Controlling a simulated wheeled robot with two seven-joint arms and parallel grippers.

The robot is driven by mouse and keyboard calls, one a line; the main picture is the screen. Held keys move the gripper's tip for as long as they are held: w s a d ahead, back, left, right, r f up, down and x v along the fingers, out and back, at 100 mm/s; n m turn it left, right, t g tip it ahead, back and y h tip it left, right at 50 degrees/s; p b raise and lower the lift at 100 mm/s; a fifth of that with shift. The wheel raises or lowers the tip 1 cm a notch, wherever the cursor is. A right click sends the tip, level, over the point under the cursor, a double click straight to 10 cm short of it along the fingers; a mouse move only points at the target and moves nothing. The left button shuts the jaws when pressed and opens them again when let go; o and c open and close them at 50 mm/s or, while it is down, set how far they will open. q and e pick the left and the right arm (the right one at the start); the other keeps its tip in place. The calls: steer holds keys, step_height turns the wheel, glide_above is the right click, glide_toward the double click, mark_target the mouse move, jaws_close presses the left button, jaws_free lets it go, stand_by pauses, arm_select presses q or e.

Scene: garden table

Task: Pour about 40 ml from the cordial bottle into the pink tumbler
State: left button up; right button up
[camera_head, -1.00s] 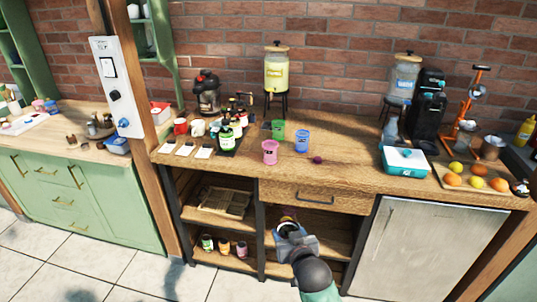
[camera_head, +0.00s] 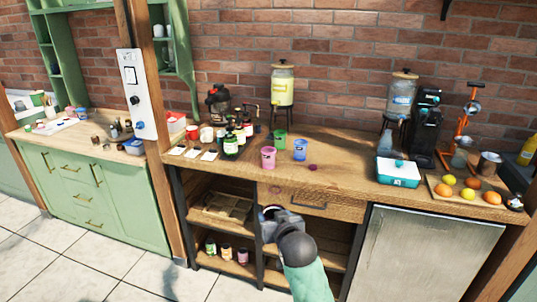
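The pink tumbler (camera_head: 268,158) stands upright on the wooden counter, left of a blue tumbler (camera_head: 300,150) and in front of a green one (camera_head: 280,141). Left of it is a cluster of bottles; a dark green bottle with a white label (camera_head: 230,146) stands at the front. Labels are too small to read, so I cannot tell which is the cordial bottle. One arm, seemingly my right, comes in from the bottom; its gripper (camera_head: 269,214) is in front of the counter, below the tumbler and apart from it. Its fingers are unclear. My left gripper is out of view.
White cards (camera_head: 192,153) lie left of the bottles. A small purple item (camera_head: 312,168) lies right of the tumblers. A yellow drink dispenser (camera_head: 283,88) stands behind. A teal box (camera_head: 398,172) and a fruit board (camera_head: 470,190) are at right. The counter's front middle is mostly clear.

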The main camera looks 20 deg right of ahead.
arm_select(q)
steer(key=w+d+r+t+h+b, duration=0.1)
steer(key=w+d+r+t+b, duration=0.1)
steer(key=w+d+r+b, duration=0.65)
arm_select(e)
steer(key=w+d+r+m+h, duration=0.1)
steer(key=w+d+r, duration=0.2)
steer(key=w+r, duration=0.4)
steer(key=w+d+r+m+h+b, duration=0.1)
steer(key=w+d+r+h, duration=0.15)
steer(key=w+r, duration=0.45)
steer(key=w+d+r+m, duration=0.1)
steer(key=w+d+r, duration=0.3)
steer(key=w, duration=0.6)
steer(key=w+d+f+m+g+h+b, duration=0.15)
steer(key=w+d+f, duration=0.25)
steer(key=w, duration=0.4)
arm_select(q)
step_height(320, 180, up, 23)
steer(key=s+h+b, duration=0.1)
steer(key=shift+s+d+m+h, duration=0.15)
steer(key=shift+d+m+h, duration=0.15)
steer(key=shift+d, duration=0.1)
arm_select(e)
steer(key=w+d+f+m+h, duration=0.2)
steer(key=w+f, duration=0.3)
steer(key=f, duration=0.7)
steer(key=shift+d+f+g+h, duration=0.15)
steer(key=shift+d+g+h, duration=0.3)
steer(key=shift+h, duration=0.05)
